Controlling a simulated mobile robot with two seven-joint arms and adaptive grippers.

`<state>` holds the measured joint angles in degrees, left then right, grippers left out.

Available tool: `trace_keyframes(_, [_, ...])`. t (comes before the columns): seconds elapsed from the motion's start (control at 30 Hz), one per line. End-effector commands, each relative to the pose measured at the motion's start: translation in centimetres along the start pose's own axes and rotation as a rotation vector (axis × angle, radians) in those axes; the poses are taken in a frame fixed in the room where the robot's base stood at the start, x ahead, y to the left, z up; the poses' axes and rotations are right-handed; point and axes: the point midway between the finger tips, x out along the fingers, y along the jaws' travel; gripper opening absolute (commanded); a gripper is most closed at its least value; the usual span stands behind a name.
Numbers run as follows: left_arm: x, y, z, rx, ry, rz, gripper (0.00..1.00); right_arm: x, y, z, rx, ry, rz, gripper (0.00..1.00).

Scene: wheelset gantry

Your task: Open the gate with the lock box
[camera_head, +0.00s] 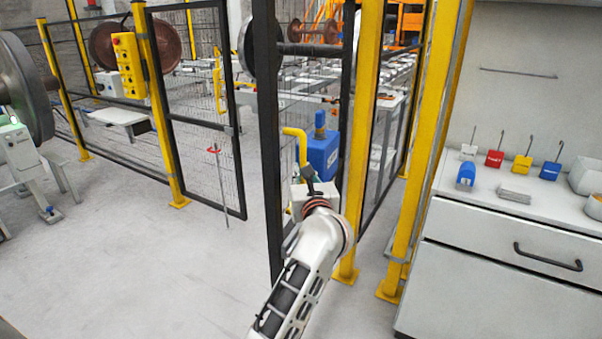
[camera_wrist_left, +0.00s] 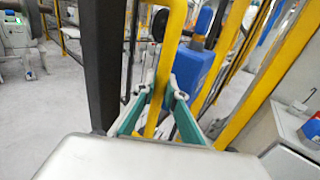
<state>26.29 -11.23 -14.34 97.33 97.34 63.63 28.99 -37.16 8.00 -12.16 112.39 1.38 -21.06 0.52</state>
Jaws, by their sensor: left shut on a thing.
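The gate (camera_head: 270,120) is a black-framed mesh panel with a bent yellow handle (camera_head: 301,150). Its lower free corner stands nearer to me than the neighbouring mesh panel (camera_head: 235,170), with a narrow gap between them. A blue box (camera_head: 324,152) with a blue knob on top, seemingly the lock box, sits right of the handle. It also shows in the wrist view (camera_wrist_left: 192,68). My left gripper (camera_head: 308,178) is mostly hidden behind its own wrist. In the wrist view its green-padded fingers (camera_wrist_left: 160,95) are shut around the yellow handle bar. My right gripper is not in view.
A yellow post (camera_head: 362,130) stands just right of the gate. A bench (camera_head: 500,215) at the right holds several coloured padlocks. A rod with a red grip (camera_head: 213,150) is on the left panel. Open floor (camera_head: 150,265) lies left of the gate.

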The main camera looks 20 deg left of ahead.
Motion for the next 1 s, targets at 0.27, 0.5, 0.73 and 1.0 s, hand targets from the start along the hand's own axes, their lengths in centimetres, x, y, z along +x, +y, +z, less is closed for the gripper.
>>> trace_keyframes(0.27, [-0.01, -0.14, 0.21, -0.001, -0.004, -0.002, 0.0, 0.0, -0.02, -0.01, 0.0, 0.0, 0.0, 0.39])
trace_keyframes(0.5, [0.0, -0.12, 0.2, -0.001, -0.003, -0.001, 0.28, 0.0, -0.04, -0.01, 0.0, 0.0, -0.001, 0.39])
trace_keyframes(0.73, [0.01, -0.08, 0.08, 0.0, -0.001, -0.001, 0.28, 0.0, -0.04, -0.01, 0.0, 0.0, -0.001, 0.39])
trace_keyframes(1.0, [-0.03, 0.16, 0.04, 0.0, -0.001, 0.0, 0.28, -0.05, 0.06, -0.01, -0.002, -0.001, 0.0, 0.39])
